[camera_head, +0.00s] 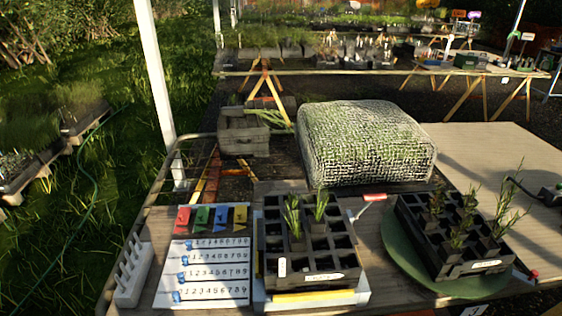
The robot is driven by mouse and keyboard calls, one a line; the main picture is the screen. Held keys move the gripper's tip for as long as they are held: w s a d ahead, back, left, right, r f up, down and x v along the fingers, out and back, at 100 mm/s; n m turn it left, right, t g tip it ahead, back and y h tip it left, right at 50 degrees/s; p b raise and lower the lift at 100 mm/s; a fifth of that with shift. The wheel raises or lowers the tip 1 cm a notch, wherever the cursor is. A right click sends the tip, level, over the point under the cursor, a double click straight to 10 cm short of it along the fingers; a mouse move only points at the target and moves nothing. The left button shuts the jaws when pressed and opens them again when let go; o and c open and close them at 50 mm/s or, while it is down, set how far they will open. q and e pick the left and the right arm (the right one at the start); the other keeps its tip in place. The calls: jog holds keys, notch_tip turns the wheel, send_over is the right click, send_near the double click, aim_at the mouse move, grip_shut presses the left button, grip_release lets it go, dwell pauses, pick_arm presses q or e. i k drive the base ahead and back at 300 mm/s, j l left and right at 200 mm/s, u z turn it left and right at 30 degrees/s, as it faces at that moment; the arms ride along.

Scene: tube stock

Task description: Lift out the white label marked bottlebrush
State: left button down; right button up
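A white label (323,276) with dark, unreadable marks is on the front of the middle black cell tray (350,262). A second white label (486,265) is on the front of the right black cell tray (412,238). A small upright white tag (281,267) is at the middle tray's front left. I cannot read which one says bottlebrush. The middle tray holds a few grassy seedlings (292,215); the right tray holds several taller plants (457,232). Neither of my grippers is in view.
A number board (206,262) with coloured flags and blue sliders lies left of the middle tray, beside a white pegged rack (133,272). The right tray is on a green round mat (397,262). A netted bale (365,145) stands behind. Bare tabletop (485,150) lies to the right.

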aim_at(117, 279)
jog(key=i+j+u, duration=0.2)
jog(key=u, duration=0.15)
jog(key=i+j+u, duration=0.15)
jog(key=i+u, duration=0.25)
jog(key=k, duration=0.05)
